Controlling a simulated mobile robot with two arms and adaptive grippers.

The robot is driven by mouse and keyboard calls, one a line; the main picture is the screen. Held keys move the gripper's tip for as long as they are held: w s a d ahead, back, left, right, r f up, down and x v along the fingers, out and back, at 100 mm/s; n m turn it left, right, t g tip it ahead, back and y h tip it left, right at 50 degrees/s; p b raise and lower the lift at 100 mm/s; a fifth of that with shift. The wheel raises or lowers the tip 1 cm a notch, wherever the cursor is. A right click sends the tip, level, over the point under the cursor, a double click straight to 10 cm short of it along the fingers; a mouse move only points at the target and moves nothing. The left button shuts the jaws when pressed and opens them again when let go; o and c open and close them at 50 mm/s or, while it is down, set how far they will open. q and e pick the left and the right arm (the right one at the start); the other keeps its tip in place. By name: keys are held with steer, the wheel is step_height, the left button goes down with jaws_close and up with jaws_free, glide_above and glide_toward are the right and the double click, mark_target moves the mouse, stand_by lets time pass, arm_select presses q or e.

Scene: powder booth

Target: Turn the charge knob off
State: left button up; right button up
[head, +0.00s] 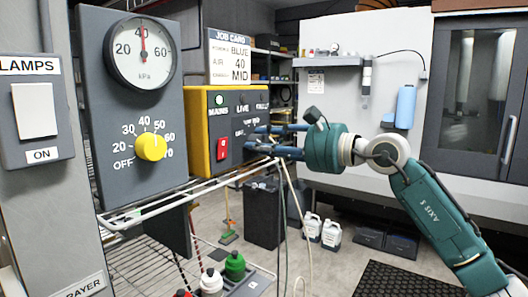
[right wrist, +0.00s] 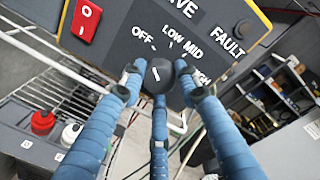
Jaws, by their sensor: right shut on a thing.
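The charge knob (right wrist: 160,70) is a small dark round knob with a white pointer mark, on the grey face of a yellow-edged control box (head: 198,136). OFF, LOW, MID and HIGH are printed around it. Its mark leans up and left, to the OFF side; I cannot tell its exact setting. My right gripper (head: 258,139) has blue fingers shut around the knob, reaching in from the right. My left gripper is not in view.
A red rocker switch (head: 222,148) and a green MAINS lamp (head: 219,99) are on the same face. A grey panel left of it has a pressure gauge (head: 141,53) and a yellow knob (head: 151,147). A wire rack (head: 190,190) runs below the box.

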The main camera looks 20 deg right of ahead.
steer(key=shift+f+n+b, duration=0.1)
steer(key=shift+n+b, duration=0.45)
steer(key=shift+n, duration=0.75)
steer(key=o, duration=1.1)
steer(key=shift+o, duration=0.2)
steer(key=v, duration=1.2)
